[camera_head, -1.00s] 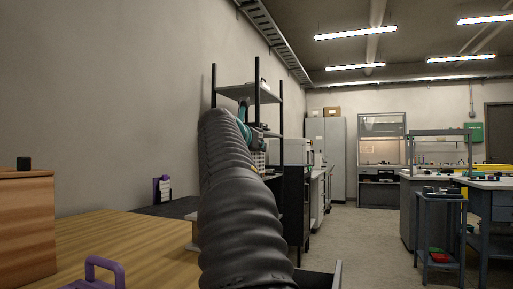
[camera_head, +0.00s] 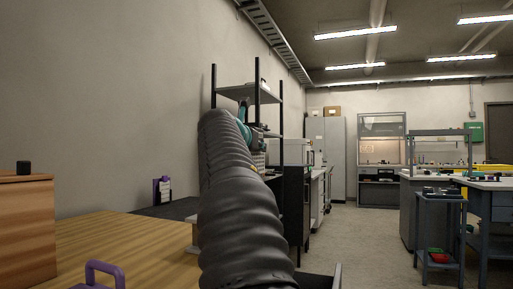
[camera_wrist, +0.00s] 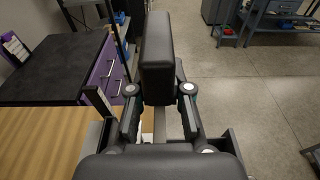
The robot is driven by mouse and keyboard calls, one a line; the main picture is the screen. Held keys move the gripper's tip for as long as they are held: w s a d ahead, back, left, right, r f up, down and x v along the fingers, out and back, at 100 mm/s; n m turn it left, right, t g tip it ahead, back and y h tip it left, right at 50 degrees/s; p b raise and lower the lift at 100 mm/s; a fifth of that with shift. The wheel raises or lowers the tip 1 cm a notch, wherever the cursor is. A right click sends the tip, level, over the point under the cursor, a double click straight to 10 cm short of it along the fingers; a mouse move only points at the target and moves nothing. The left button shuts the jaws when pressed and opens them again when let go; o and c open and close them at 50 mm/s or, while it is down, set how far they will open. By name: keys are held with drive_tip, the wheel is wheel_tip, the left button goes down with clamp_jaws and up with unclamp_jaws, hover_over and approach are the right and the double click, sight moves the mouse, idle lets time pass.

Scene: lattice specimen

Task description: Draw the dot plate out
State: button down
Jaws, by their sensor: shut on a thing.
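No dot pattern is visible in either view.
A wooden table (camera_head: 140,250) carries a wooden box (camera_head: 25,225) with a small black block (camera_head: 24,167) on it, and a purple handle (camera_head: 104,270). A dark worktop (camera_wrist: 55,65) with purple drawers (camera_wrist: 105,65) stands beyond. Floor (camera_wrist: 265,105) is open to the right.

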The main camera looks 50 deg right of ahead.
drive_tip(key=shift+r+p, duration=0.3)
idle(0.4)
drive_tip(key=shift+r+p, duration=0.45)
drive_tip(key=shift+r, duration=2.45)
